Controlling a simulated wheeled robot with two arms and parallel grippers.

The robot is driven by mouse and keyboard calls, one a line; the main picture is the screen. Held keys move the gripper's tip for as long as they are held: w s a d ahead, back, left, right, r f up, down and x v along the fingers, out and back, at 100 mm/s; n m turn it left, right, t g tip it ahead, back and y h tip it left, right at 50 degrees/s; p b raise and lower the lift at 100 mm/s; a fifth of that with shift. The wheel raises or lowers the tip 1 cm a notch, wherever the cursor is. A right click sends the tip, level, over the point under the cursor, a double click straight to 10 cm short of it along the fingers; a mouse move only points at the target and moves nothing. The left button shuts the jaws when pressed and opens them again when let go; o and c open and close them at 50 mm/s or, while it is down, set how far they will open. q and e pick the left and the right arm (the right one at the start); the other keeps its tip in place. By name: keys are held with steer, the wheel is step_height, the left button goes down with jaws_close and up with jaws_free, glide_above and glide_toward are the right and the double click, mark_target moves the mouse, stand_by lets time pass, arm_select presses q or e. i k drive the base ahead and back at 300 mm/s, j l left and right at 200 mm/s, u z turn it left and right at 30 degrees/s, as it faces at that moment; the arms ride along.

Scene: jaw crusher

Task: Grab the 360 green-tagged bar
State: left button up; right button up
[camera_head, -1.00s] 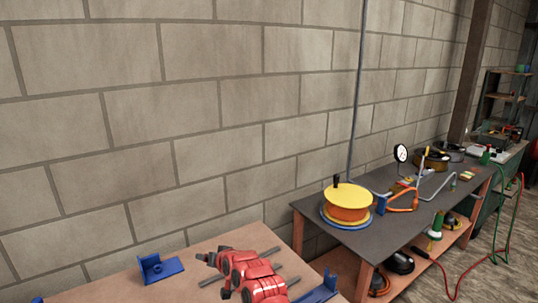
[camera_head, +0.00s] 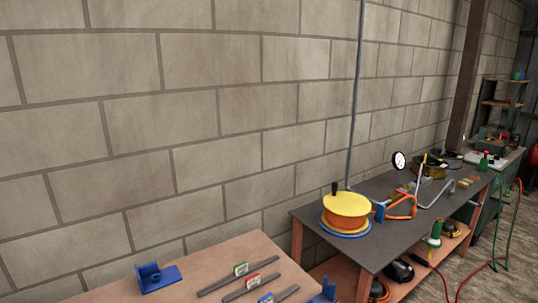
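Several thin grey bars lie on the brown table at the bottom of the head view. The farthest bar (camera_head: 217,286) carries a green tag (camera_head: 240,268); its number is too small to read. In front of it lies a bar with a red tag (camera_head: 252,281). Nearer still is a bar with a blue tag (camera_head: 266,298), partly cut off by the bottom edge. Neither of my grippers is in view.
A blue bracket (camera_head: 158,277) stands left of the bars, and another blue part (camera_head: 328,291) is at the table's right edge. The brown table (camera_head: 215,258) is bare behind the bars. A dark bench (camera_head: 380,246) with a yellow-orange reel (camera_head: 346,210) stands to the right, against the block wall.

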mark_target(240, 270)
steer(key=i+l, duration=0.2)
steer(key=l, duration=0.15)
steer(key=i+l, duration=0.15)
steer(key=l, duration=0.15)
steer(key=i+l, duration=0.2)
steer(key=l, duration=0.15)
